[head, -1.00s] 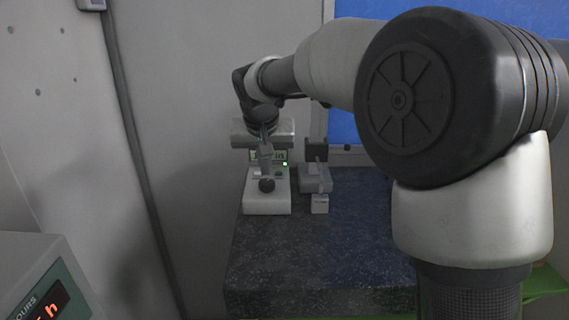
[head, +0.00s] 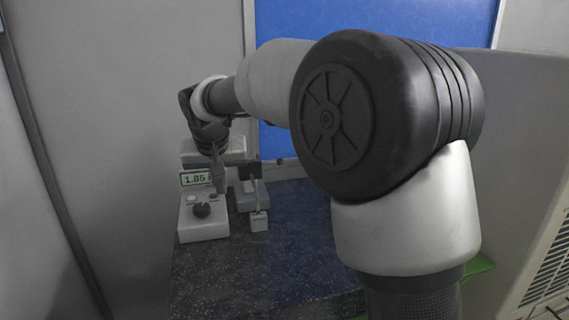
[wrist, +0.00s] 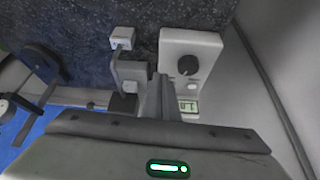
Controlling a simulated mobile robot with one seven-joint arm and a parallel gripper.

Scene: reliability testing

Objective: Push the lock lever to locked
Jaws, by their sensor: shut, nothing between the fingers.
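The lock fixture beside the white instrument has a grey body (head: 244,196), a thin grey bar (head: 257,195) that looks like the lever, and a small pale block (head: 259,222) at its near end. In the wrist view, the bar (wrist: 118,54) and pale block (wrist: 122,38) lie left of my fingers. My gripper (head: 218,188) points down between the instrument and the fixture. Its fingers (wrist: 161,78) are together and empty in the wrist view. I cannot tell whether they touch the fixture. My gripper body hides part of the fixture's far side.
The white instrument (head: 204,231) has a dark knob (head: 202,210) and a lit display (head: 194,179) close to my fingers. The dark speckled bench (head: 290,245) is clear in front and to the right. A grey wall (head: 120,150) and blue panel (head: 370,20) bound the space.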

